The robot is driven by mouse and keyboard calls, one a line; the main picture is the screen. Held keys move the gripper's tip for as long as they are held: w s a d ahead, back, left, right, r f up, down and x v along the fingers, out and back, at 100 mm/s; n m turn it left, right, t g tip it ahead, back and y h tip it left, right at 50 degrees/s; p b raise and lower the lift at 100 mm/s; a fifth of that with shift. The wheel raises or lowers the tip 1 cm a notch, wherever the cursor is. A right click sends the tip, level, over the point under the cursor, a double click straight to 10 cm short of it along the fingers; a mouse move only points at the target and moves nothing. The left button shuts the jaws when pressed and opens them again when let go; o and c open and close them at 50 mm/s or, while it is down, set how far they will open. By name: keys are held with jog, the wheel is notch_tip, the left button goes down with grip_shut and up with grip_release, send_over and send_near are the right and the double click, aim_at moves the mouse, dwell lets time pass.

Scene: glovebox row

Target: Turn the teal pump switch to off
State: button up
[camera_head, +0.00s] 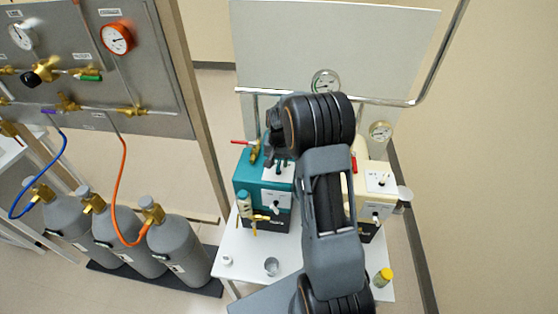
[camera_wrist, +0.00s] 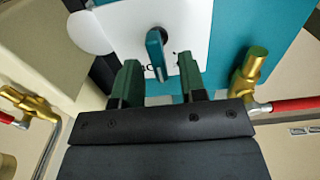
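The teal pump (camera_head: 249,172) stands on the white table, its top partly hidden behind my arm. In the wrist view its teal casing (camera_wrist: 228,28) carries a white plate (camera_wrist: 193,22) with a teal switch handle (camera_wrist: 156,50). The handle points nearly along the picture's vertical, slightly tilted. Dark lettering beside it is partly hidden and unreadable. My gripper (camera_wrist: 159,62) is open, one green finger either side of the handle's line, with visible gaps and no clear contact. In the head view the fingers are over the pump's top and hard to make out.
A cream pump (camera_head: 378,178) stands to the right, partly behind my arm. A brass valve with a red handle (camera_wrist: 292,104) is close at the gripper's right; another brass fitting (camera_wrist: 28,100) is at left. Gas cylinders (camera_head: 180,248) stand left of the table.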

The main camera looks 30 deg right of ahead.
grip_shut()
dwell(0.4)
jog(key=n+b, duration=0.1)
jog(key=n, duration=0.1)
jog(key=shift+w+a+n, duration=0.1)
jog(key=shift+n, duration=0.3)
jog(key=shift+a+n+b, duration=0.2)
jog(key=shift+n+b, duration=0.35)
jog(key=shift+n, duration=1.05)
grip_release()
